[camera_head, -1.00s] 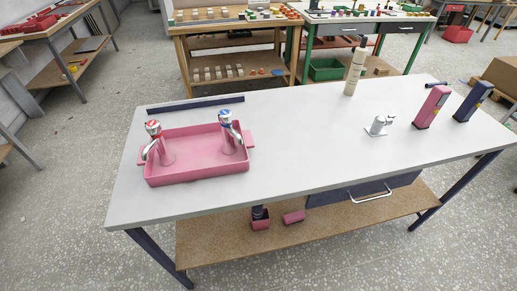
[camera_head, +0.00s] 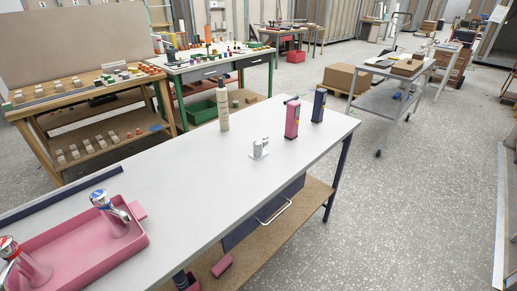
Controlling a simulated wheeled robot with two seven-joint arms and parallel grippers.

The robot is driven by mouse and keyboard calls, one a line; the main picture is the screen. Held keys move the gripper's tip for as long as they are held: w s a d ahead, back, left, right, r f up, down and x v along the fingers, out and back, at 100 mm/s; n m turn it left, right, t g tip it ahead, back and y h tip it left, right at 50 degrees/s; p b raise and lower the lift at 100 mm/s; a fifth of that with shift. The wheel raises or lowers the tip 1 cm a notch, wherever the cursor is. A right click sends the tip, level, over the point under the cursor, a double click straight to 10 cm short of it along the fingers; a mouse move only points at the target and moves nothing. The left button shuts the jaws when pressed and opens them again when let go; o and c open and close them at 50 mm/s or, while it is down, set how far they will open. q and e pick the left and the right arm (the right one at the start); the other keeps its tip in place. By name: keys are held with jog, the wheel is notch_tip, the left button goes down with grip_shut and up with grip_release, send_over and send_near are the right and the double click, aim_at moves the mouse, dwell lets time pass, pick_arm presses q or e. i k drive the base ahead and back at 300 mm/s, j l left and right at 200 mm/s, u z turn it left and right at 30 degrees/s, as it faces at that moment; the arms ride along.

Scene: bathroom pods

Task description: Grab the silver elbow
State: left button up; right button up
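A small silver-grey fitting (camera_head: 259,149), which looks like the silver elbow, stands on the white table (camera_head: 205,180) near its middle. It has a flat base plate and short upright parts; its exact shape is too small to tell. A cream bottle (camera_head: 224,112) stands behind it to the left. A pink box-like holder (camera_head: 292,119) and a dark blue one (camera_head: 319,105) stand to its right. Neither of my grippers shows in the head view.
A dark bar (camera_head: 60,193) lies along the back edge. Workbenches stand behind. A grey cart (camera_head: 385,95) stands at the back right. The floor right of the table is clear.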

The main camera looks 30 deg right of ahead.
aim_at(258, 153)
jog(key=i+l, duration=0.1)
jog(key=l, duration=0.25)
jog(key=i+l, duration=0.1)
jog(key=l, duration=0.3)
jog(key=i+l, duration=0.1)
jog(key=l, duration=0.25)
jog(key=i+l, duration=0.1)
jog(key=l, duration=0.25)
jog(key=i+l, duration=0.1)
jog(key=l, duration=0.25)
